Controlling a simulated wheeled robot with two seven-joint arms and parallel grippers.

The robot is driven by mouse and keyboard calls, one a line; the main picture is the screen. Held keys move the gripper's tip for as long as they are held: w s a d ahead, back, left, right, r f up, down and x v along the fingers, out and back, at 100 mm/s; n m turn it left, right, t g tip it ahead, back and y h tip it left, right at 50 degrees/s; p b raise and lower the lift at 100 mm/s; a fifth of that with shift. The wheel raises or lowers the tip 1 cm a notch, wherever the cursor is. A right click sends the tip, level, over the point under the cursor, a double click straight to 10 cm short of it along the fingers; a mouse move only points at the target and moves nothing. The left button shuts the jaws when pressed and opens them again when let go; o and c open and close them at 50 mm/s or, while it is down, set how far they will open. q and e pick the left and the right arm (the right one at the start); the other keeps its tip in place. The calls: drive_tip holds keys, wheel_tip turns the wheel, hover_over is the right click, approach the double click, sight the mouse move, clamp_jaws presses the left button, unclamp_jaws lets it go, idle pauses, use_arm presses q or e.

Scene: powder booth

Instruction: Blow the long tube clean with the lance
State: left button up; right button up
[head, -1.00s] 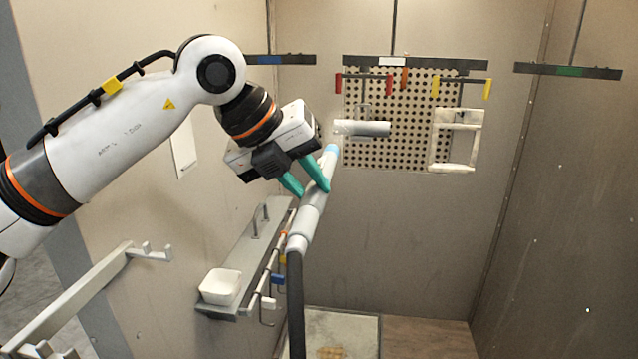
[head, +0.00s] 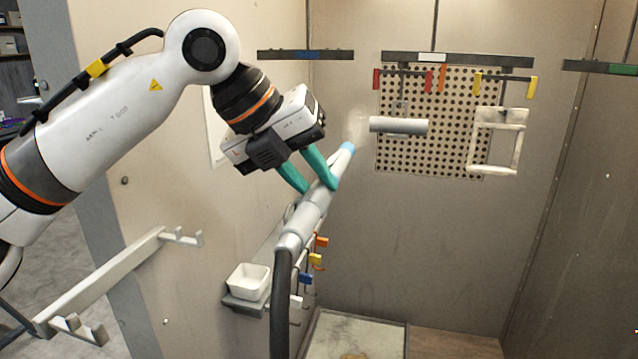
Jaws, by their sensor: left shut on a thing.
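The long tube (head: 398,126) is a grey cylinder hanging level below a dark rail, under a hanger with red ends. Its visible side looks evenly grey. My left gripper (head: 318,184) has teal fingers shut on the lance (head: 312,212), a pale grey wand with a light blue tip and a dark hose at its lower end. The lance slants up to the right. Its tip is left of and a little below the tube's left end, apart from it in the picture. A faint whitish haze hangs between them. My right gripper is not in view.
A whitish, powdery frame (head: 470,140) hangs right of the tube under a hanger with yellow ends. A perforated panel (head: 440,160) is behind both. A shelf with a white bin (head: 249,281) and coloured tags is below the lance. A bracket rail (head: 105,280) stands at left.

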sight(292, 220)
use_arm(q)
drive_tip(key=s+a+b, duration=0.1)
drive_tip(key=s, duration=0.2)
drive_tip(key=s+a+b, duration=0.1)
drive_tip(key=s+b, duration=0.2)
drive_tip(key=s, duration=0.2)
drive_tip(key=shift+s+a+b, duration=0.35)
drive_tip(key=shift+a+b, duration=0.05)
drive_tip(key=shift+s+a, duration=0.1)
drive_tip(key=shift+s, duration=0.15)
drive_tip(key=shift+o, duration=0.7)
drive_tip(key=shift+w, duration=0.1)
clamp_jaws()
drive_tip(key=shift+o, duration=0.2)
unclamp_jaws()
drive_tip(key=shift+c, duration=0.9)
